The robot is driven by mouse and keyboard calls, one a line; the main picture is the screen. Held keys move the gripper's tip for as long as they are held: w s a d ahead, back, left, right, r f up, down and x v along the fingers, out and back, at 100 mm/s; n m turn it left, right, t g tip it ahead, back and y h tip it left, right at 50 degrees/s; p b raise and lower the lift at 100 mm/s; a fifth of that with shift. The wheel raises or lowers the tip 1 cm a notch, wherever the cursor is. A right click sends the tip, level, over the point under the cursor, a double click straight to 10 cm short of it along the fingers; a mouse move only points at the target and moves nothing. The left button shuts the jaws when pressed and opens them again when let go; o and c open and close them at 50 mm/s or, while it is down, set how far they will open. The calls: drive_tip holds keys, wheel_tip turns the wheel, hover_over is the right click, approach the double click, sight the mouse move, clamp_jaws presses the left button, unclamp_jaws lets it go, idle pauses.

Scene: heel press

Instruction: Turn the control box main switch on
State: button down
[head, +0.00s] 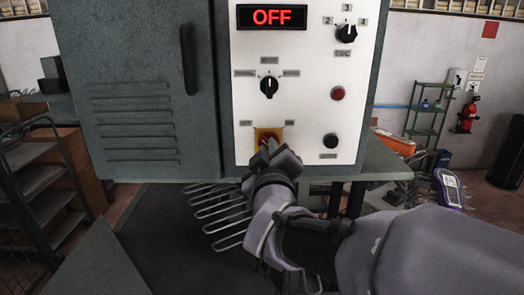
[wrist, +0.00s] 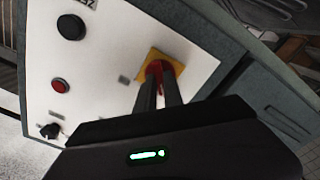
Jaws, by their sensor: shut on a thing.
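The control box (head: 300,100) has a white front panel with a display (head: 272,17) that reads OFF in red. The main switch (head: 266,134) is a red knob on a yellow plate at the panel's lower left, partly hidden behind my gripper. It also shows in the wrist view as the yellow plate (wrist: 151,64) with the red knob (wrist: 154,69) on it. My gripper (head: 268,152) is at the switch, its two fingers (wrist: 158,88) shut on the red knob. The knob's exact angle is hidden by the fingers.
A grey cabinet door (head: 135,85) with a handle is at left. Wire racks (head: 220,212) lie below the panel.

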drive_tip(key=shift+f+m+b, duration=0.1)
drive_tip(key=shift+m+b, duration=5.6)
drive_tip(key=shift+m, duration=3)
drive_tip(key=c, duration=1.5)
unclamp_jaws()
drive_tip(key=shift+w, duration=0.1)
drive_tip(key=shift+o, duration=0.2)
